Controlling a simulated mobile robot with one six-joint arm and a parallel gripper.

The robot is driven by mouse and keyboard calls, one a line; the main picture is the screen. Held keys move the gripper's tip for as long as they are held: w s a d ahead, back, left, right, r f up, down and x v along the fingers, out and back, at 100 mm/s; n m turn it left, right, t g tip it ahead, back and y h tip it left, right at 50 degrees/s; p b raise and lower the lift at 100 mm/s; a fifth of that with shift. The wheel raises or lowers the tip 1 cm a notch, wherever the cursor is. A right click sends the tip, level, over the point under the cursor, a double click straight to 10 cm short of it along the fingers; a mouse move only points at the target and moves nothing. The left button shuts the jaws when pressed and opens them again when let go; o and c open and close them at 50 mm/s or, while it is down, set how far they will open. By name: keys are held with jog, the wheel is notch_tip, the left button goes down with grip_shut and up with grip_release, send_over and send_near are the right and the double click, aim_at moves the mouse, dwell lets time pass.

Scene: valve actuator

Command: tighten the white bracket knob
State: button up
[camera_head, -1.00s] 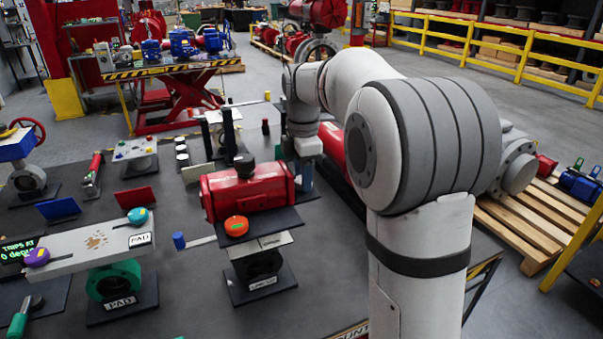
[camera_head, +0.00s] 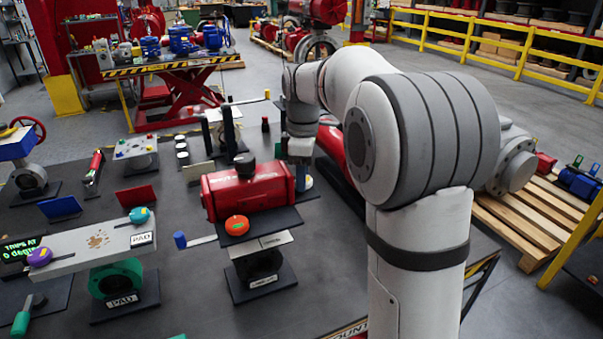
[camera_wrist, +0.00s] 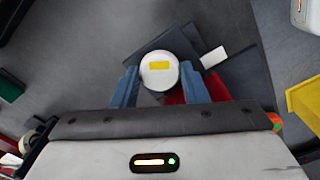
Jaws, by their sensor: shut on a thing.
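The white knob (camera_wrist: 159,72), round with a yellow mark on top, is between the two blue fingers of my gripper (camera_wrist: 160,84) in the wrist view. The fingers are shut on its sides. A dark grey plate (camera_wrist: 178,42) lies beneath it. In the head view my gripper (camera_head: 300,178) points down just behind the right end of the red actuator (camera_head: 247,187). The knob is mostly hidden there, and its bracket cannot be made out clearly.
The red actuator with an orange knob (camera_head: 237,225) stands close in front of my gripper. Dark upright posts (camera_head: 229,130) stand to its left. A grey plate on a green valve (camera_head: 115,277) is at the front left.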

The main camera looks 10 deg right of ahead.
jog(key=o, duration=1)
jog(key=shift+r, duration=0.15)
notch_tip(320, 180, up, 8)
jog(key=p, duration=0.6)
jog(key=shift+p, duration=0.35)
